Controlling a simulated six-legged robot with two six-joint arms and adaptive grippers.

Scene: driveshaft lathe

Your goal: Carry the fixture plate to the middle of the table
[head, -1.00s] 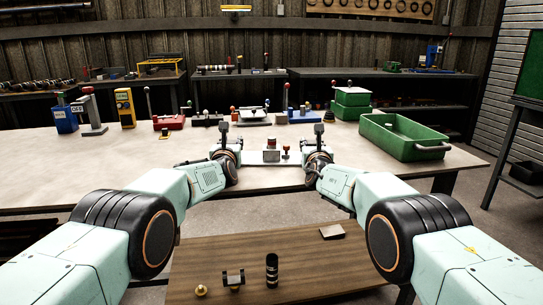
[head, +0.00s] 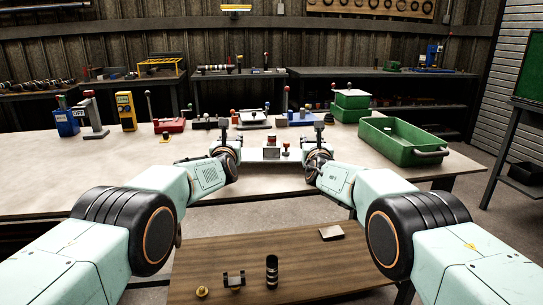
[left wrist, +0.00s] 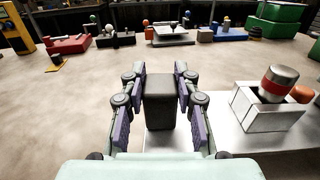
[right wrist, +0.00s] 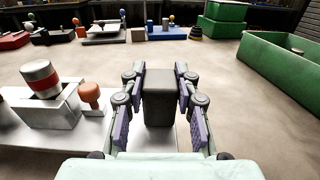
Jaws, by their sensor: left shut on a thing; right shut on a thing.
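The fixture plate (head: 262,155) is a light metal plate between my two grippers, over the near part of the table (head: 100,165). It carries a block with a red-banded cylinder (left wrist: 278,88) and an orange-brown knob (right wrist: 89,93). A dark upright handle stands at each end. My left gripper (head: 225,138) is shut on the left handle (left wrist: 159,100). My right gripper (head: 318,138) is shut on the right handle (right wrist: 158,98). I cannot tell from these views whether the plate touches the table.
Fixtures line the table's far side, including a red one (head: 169,125) and a blue one (head: 302,118). A green bin (head: 385,142) stands at right. Bare tabletop lies left of the plate.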

